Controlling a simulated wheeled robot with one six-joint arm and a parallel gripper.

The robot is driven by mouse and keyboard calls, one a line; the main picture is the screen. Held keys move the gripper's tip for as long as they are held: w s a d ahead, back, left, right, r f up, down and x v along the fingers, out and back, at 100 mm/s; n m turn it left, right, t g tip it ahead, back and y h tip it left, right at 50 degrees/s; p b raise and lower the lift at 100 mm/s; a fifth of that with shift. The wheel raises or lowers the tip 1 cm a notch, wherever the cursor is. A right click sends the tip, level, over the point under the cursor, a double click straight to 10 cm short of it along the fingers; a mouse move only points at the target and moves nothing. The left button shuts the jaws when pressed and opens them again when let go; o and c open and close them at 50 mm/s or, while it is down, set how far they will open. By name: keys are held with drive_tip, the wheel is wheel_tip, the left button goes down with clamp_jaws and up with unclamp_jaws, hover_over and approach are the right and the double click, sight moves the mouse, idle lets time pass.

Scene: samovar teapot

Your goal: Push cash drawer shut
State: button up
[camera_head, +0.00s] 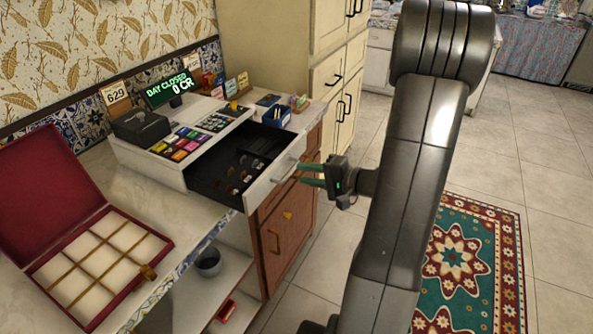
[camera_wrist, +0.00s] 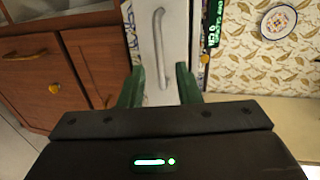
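The cash drawer (camera_head: 228,178) is pulled out of the white cash register (camera_head: 160,165). Its dark inside shows several coins. Its white front with a grey handle faces my gripper (camera_head: 312,175), which is just to the right of it in the head view. In the wrist view the drawer front (camera_wrist: 172,50) and its upright-looking handle (camera_wrist: 158,48) lie ahead, between the green fingers of my gripper (camera_wrist: 160,85). The fingers are apart with nothing between them. I cannot tell whether they touch the drawer front.
An open red box (camera_head: 110,250) with empty compartments sits on the counter at left. Wooden cabinet doors (camera_head: 285,235) are below the drawer. A small display (camera_head: 170,88) reads "DAY CLOSED 0 CR". A patterned rug (camera_head: 475,265) lies on the tiled floor at right.

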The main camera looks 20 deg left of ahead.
drive_tip(key=shift+x, duration=1.9)
clamp_jaws()
